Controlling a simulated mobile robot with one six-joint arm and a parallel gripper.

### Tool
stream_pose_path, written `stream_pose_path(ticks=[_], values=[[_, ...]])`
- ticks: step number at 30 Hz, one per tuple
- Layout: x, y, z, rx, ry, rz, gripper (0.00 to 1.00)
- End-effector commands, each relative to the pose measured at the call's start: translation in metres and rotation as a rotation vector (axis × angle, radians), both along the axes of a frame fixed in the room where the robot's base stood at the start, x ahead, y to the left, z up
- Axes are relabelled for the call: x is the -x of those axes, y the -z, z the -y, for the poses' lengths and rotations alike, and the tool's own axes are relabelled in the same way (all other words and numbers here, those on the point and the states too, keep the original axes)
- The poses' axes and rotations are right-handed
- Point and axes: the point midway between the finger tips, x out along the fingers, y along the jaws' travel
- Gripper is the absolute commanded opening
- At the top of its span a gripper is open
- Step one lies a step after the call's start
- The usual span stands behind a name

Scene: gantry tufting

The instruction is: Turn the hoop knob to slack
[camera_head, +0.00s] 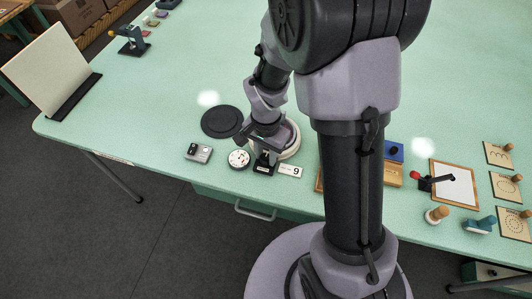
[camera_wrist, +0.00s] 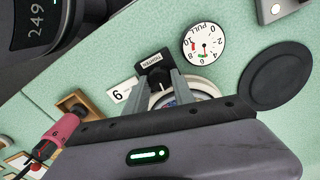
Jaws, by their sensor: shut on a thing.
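The hoop knob (camera_wrist: 156,76) is a small black knob at a dark base block labelled TENSION (camera_wrist: 150,60). In the head view the dark block (camera_head: 264,168) stands at the table's front edge, in front of the pale round hoop (camera_head: 291,150). My gripper (camera_wrist: 160,82) points down at the knob and is shut on it, with one finger on each side; it also shows in the head view (camera_head: 264,152). The fingers and wrist hide part of the knob and hoop. A round white PULL dial (camera_wrist: 205,44) with a green band sits beside the block. The knob's exact setting is unclear.
A small number card (camera_head: 290,171) lies right of the block. A grey box (camera_head: 198,152) and a flat black disc (camera_head: 222,121) lie to the left. A red-tipped lever (camera_head: 433,182) and wooden-handled pieces stand right of my arm. The table's middle left is clear.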

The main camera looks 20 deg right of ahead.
Motion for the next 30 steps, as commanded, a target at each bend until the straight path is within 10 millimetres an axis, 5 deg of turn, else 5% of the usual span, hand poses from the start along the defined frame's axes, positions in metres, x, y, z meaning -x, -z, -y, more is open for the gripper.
stream_pose_path(ticks=[30], values=[[-0.0012,-0.0005,-0.0009,0.000,-0.507,0.001,0.00]])
